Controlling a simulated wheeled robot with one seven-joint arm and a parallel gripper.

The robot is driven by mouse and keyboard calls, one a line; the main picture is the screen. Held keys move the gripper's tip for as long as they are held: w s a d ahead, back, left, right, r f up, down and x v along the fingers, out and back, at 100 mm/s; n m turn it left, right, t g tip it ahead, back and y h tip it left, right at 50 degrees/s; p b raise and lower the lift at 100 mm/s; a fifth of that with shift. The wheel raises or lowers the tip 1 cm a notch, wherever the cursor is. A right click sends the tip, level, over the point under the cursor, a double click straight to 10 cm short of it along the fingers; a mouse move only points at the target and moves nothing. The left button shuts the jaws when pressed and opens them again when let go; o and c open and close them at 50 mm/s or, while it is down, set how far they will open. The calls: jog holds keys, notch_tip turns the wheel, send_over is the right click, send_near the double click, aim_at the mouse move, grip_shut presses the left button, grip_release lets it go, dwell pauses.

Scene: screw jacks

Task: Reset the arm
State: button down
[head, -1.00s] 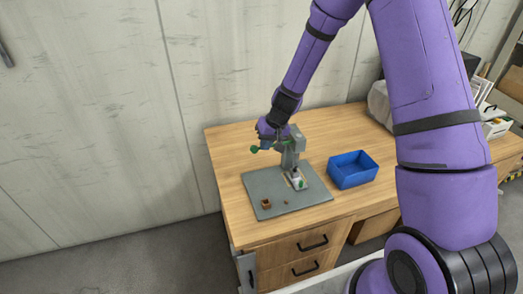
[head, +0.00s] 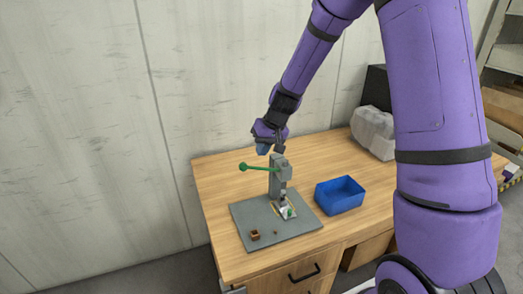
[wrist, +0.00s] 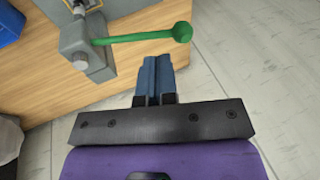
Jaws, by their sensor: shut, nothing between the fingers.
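My purple arm reaches over the wooden bench, and my gripper (head: 263,148) is above and behind the grey press (head: 280,175). In the wrist view my gripper's blue fingers (wrist: 154,78) are together with nothing between them. The press has a green lever with a round knob (head: 243,167), which points left in the head view. The lever (wrist: 140,37) lies beyond the fingertips in the wrist view, with a gap between. The press stands on a grey plate (head: 250,217). A small whitish part with green (head: 287,211) sits at its foot.
A small brown box (head: 254,235) and a tiny brown piece (head: 275,232) lie on the grey plate. A blue bin (head: 340,195) stands right of the plate. The wall is close behind the bench.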

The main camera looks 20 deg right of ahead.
jog(key=s+r+t+h, duration=0.1)
jog(key=s+r, duration=1.4)
jog(key=r, duration=0.3)
jog(key=s+d+r+t+h, duration=0.1)
jog(key=s+d+r, duration=0.1)
jog(key=s, duration=0.7)
jog(key=s+d+r+h, duration=0.1)
jog(key=s+r, duration=0.2)
jog(key=s, duration=0.6)
jog(key=shift+d+r+t, duration=0.35)
jog(key=shift+t, duration=0.05)
